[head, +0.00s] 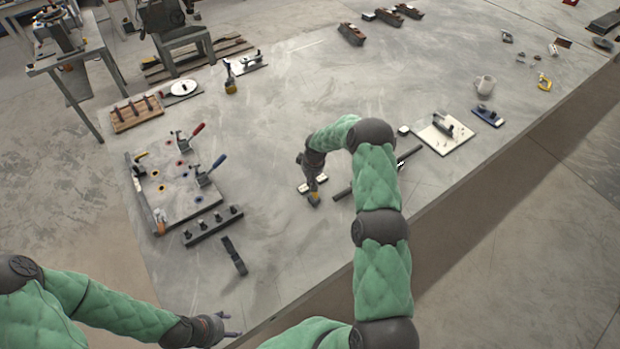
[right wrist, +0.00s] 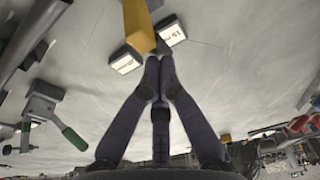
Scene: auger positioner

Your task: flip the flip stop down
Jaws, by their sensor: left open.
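A small part with a yellow arm, which looks like the flip stop (head: 314,199), stands on the table below my right gripper (head: 312,180). In the right wrist view its yellow arm (right wrist: 139,24) sticks up toward the top edge, between two white-labelled plates. My right fingertips (right wrist: 158,72) are together just beside the yellow arm's lower end, with nothing clearly held. Whether they touch it I cannot tell. My left gripper (head: 226,326) is open and empty near the table's front left edge, far from the part.
A dark bar (head: 342,193) lies right of the part, partly hidden by my right arm. A plate with toggle clamps (head: 170,185) and a rail with knobs (head: 213,224) lie left. The table between is mostly clear.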

